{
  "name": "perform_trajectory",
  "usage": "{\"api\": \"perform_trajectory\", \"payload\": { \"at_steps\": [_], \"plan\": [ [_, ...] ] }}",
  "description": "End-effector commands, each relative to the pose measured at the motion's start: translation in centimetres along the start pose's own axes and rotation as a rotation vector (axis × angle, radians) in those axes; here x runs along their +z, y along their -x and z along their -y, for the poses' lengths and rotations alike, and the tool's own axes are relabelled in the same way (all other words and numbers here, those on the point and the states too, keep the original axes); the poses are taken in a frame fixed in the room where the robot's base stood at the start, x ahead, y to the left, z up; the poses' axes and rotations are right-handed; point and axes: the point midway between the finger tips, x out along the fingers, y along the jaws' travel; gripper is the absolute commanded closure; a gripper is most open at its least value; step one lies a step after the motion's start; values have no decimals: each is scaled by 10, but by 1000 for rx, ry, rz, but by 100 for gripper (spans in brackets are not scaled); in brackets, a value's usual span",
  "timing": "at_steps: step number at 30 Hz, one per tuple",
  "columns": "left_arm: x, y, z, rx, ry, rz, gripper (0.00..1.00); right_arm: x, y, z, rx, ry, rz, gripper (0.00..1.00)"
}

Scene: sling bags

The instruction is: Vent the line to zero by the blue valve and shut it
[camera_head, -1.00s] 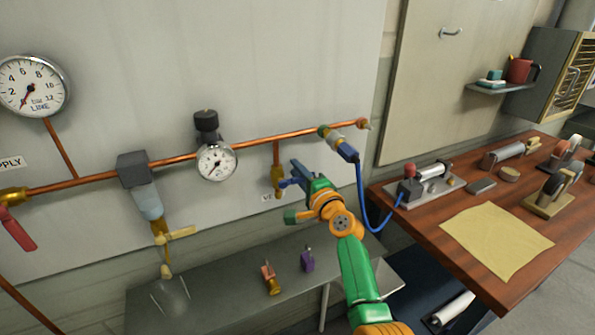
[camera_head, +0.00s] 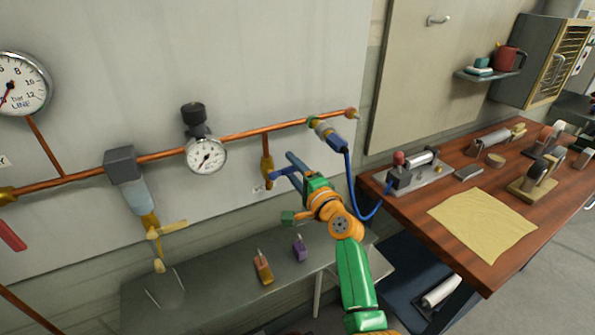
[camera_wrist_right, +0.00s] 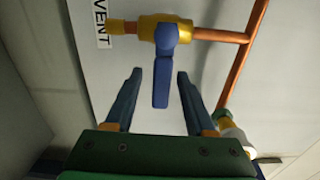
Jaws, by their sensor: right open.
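The blue valve shows in the right wrist view: a blue handle (camera_wrist_right: 162,82) on a brass body (camera_wrist_right: 158,28), beside a VENT label (camera_wrist_right: 103,25). The handle stands crosswise to its copper pipe. In the head view the brass vent fitting (camera_head: 267,171) hangs below the copper line. My right gripper (camera_wrist_right: 160,74) is open, with one finger on each side of the handle; I see gaps on both sides. The line gauge (camera_head: 18,85) is cut off at the left edge; its needle points down-left, near the low end. My left gripper is out of view.
A smaller gauge (camera_head: 206,156) with a black knob sits on the copper line. A blue hose (camera_head: 352,185) runs from a coupling (camera_head: 327,133) to the wooden bench (camera_head: 500,262). A grey shelf (camera_head: 215,285) below holds two small padlock-like objects.

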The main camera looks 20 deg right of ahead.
Motion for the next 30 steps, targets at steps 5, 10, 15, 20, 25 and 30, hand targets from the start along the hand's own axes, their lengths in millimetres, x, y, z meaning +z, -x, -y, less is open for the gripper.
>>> {"api": "perform_trajectory", "payload": {
  "at_steps": [5,10,15,20,25,30],
  "plan": [
    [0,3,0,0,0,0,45,0,26,-1,1,0,-2,45],
    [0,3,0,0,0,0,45,0,39,-1,1,0,-1,45],
    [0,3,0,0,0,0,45,0,40,-1,1,0,-1,45],
    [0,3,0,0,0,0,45,0,40,-1,1,0,-1,45],
    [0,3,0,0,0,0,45,5,48,-18,55,78,19,45],
    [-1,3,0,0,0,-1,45,35,121,-116,393,562,208,45]
  ]
}}
